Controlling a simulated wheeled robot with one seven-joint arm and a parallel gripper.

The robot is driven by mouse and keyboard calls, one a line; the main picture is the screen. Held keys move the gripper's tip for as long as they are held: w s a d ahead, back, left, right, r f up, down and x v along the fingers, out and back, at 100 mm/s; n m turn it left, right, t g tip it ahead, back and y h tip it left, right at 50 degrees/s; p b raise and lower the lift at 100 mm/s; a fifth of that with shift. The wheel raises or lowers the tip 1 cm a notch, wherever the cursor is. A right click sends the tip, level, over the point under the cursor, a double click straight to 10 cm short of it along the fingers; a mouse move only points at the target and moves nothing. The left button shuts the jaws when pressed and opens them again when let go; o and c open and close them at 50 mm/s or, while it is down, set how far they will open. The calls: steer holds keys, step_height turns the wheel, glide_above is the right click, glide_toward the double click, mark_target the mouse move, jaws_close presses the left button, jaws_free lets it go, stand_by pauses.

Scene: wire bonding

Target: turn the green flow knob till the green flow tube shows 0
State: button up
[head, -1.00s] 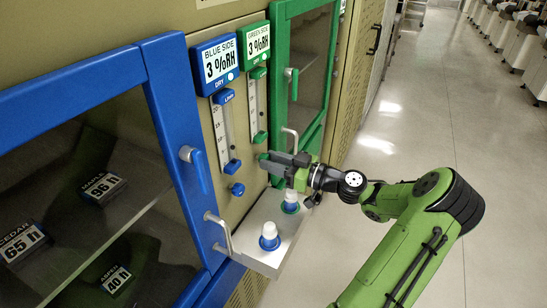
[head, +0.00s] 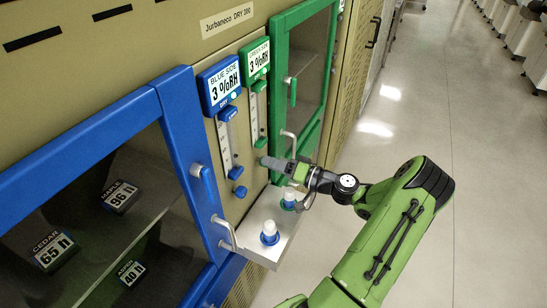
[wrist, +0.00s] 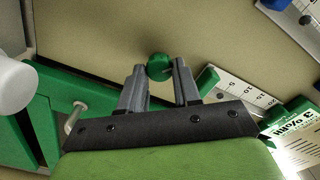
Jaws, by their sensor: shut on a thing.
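The green flow knob (wrist: 159,67) is round and sits on the tan panel, between the fingertips of my gripper (wrist: 160,70) in the wrist view. My gripper is shut on the knob. In the head view my gripper (head: 268,161) reaches the panel just below the green flow tube, and its fingers largely hide the knob. The green flow tube (head: 254,118) is a white scale strip with green end pieces, below the green-side display (head: 257,62), which reads 3 %RH. Part of its scale (wrist: 242,90) also shows in the wrist view. The flow reading is too small to tell.
The blue flow tube (head: 225,147) and blue knob (head: 240,191) are left of my gripper. A green door (head: 283,100) with handles is to the right. The floor at right is clear.

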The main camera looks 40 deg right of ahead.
steer(key=shift+f+m+p, duration=0.1)
steer(key=shift+m+p, duration=2.9)
steer(key=shift+m, duration=1.9)
steer(key=o, duration=1.1)
steer(key=shift+c, duration=0.2)
steer(key=shift+d, duration=0.1)
steer(key=v, duration=1.5)
steer(key=shift+s, duration=0.4)
